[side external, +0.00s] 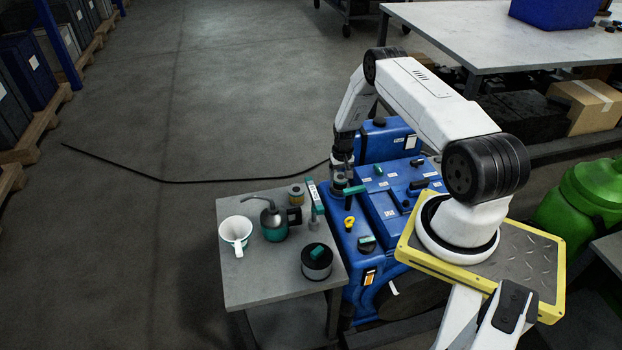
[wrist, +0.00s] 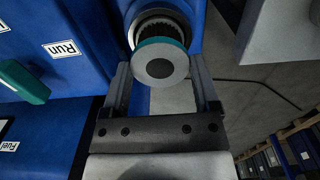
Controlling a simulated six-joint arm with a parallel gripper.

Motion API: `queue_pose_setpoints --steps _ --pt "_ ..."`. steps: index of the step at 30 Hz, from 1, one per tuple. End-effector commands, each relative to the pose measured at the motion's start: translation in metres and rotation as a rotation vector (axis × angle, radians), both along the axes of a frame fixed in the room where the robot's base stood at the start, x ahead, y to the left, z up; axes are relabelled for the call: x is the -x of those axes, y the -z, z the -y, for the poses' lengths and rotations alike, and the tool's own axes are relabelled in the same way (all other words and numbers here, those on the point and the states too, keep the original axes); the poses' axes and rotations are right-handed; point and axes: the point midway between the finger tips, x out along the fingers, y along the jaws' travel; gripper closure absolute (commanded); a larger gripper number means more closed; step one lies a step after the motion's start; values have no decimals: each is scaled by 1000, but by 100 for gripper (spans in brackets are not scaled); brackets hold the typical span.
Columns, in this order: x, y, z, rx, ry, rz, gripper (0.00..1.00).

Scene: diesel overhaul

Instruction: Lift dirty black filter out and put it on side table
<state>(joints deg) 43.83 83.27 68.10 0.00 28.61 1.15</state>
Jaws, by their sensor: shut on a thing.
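The dirty black filter (wrist: 160,67) shows end-on in the wrist view, with a round grey cap and a teal rim. Its dark pleated body goes back toward a round opening in the blue engine (wrist: 202,14). I cannot tell how far it sits inside. My gripper (side external: 341,166) points down over the left part of the blue engine (side external: 390,207). Its two fingers lie on either side of the filter and are shut on it. In the side view the filter is mostly hidden by my gripper. The grey side table (side external: 258,290) stands left of the engine.
The side table holds a white mug (side external: 234,233), a teal oil can (side external: 274,225), a small canister (side external: 296,195), an upright teal-and-white tool (side external: 314,196) and a black round part with a teal grip (side external: 316,263). Its front left has bare room. A yellow ring (side external: 349,223) stands on the engine.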

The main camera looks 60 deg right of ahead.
Motion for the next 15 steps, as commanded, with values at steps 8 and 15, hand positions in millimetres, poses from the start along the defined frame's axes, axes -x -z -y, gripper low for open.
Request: queue_pose_setpoints --steps 8,15 --pt "0 -13 0 1 0 1 81" --pt "0 -23 0 1 0 1 81"
